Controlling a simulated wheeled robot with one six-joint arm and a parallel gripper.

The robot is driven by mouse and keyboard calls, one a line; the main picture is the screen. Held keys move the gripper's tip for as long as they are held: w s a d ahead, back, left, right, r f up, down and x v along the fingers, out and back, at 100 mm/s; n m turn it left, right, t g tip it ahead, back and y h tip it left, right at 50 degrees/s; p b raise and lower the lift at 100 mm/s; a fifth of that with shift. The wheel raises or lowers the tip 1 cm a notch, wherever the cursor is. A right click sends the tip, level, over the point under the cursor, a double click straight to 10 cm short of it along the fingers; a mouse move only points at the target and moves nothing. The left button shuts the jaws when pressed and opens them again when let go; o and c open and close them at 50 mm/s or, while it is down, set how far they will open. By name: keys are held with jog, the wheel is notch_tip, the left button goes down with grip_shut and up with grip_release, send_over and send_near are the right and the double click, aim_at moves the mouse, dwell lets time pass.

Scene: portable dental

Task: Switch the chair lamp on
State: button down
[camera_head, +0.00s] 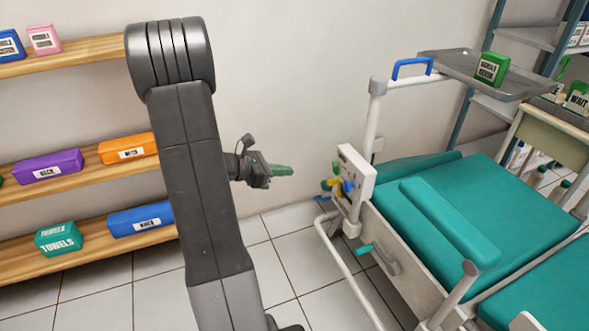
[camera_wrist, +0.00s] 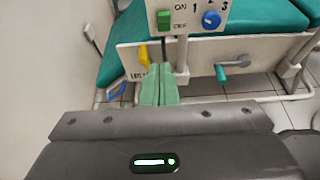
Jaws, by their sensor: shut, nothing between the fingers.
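A white control box (camera_head: 357,172) is mounted at the near corner of the teal chair (camera_head: 500,205). In the wrist view its panel (camera_wrist: 190,22) carries a green switch (camera_wrist: 165,21) beside ON and OFF labels, and a blue knob (camera_wrist: 211,20) with numbers. The panel's top is cut off there. My gripper (camera_head: 292,170) is left of the box, apart from it, with its green fingers pointing right. In the wrist view the fingers (camera_wrist: 159,80) are together and empty, below the green switch in the picture. No lamp head is recognisable.
A yellow lever (camera_wrist: 143,54) and a teal crank handle (camera_wrist: 220,73) sit below the panel. A white rail (camera_head: 345,270) curves in front of the chair. Shelves with labelled boxes (camera_head: 48,168) stand left. Tiled floor lies between.

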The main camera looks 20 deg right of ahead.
aim_at(334, 162)
jog(key=d+f+b, duration=0.1)
jog(key=d+b, duration=0.2)
jog(key=d, duration=0.8)
jog(key=shift+w+d+f, duration=0.2)
jog(key=shift+w+d, duration=0.1)
jog(key=shift+w, duration=0.1)
jog(key=p, duration=0.2)
jog(key=d+r+y+p, duration=0.1)
jog(key=p, duration=0.1)
jog(key=shift+d+r+y, duration=0.1)
jog(key=shift+r+y, duration=0.2)
jog(key=shift+f, duration=0.4)
jog(key=shift+r, duration=0.1)
